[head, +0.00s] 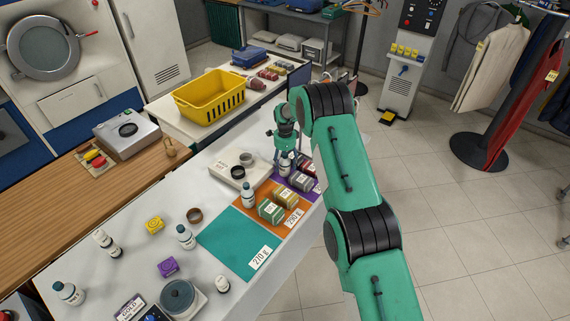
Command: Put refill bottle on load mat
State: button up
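Several white bottles with dark caps and labels stand on the pale counter (150,235); I cannot tell which one is the refill bottle. Single bottles stand at the left (69,293), behind it (107,243), near the middle (186,237) and on the orange mat (248,196). Another bottle (285,168) is right below my gripper (287,150), at the purple mat (310,184). The fingers are small and partly hidden, so their grip is unclear. A teal mat (235,240) is bare except for its weight label. The orange mat (292,217) also bears green and tan boxes.
A round scale (178,298) with a small bottle (222,285) beside it is at the front. A yellow basket (208,97) stands behind. My arm covers the counter's right side.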

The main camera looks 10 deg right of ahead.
jog(key=shift+r, duration=0.1)
notch_tip(320, 180, up, 12)
jog(key=shift+r, duration=0.1)
dwell(0.8)
dwell(0.6)
